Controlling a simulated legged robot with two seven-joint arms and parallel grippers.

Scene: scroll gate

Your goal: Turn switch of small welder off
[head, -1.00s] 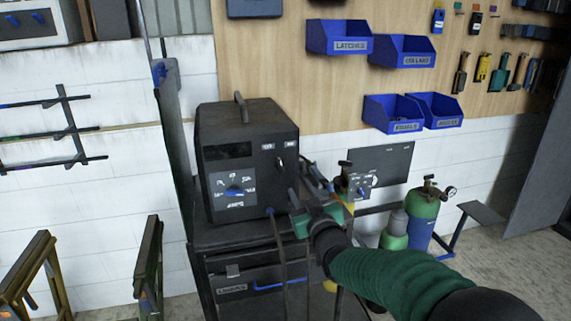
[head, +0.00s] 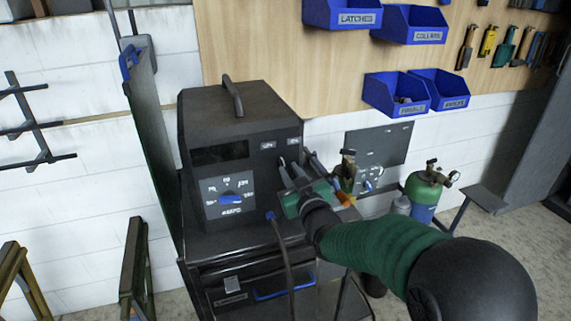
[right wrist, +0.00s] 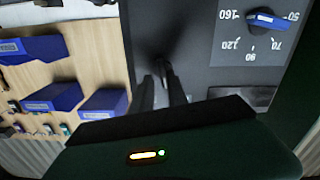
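A black welder (head: 213,128) with a top handle stands on a dark cart. Its front carries a blue amps dial (head: 230,199) and, near the upper right, a small dark switch (head: 281,161). My right gripper (head: 296,163) is at the welder's front right, its two fingers apart and pointing at the switch. In the right wrist view the switch (right wrist: 162,67) shows just beyond and between the fingertips, upside down; I cannot tell whether they touch it. The dial (right wrist: 267,20) is at upper right there. My left gripper is not in view.
A smaller panel with a blue knob (head: 367,186) and a brass fitting (head: 347,165) stand right behind my gripper. A green gas cylinder (head: 424,190) is further right. Blue bins (head: 396,92) hang on the wooden wall. A cable runs down the welder's front.

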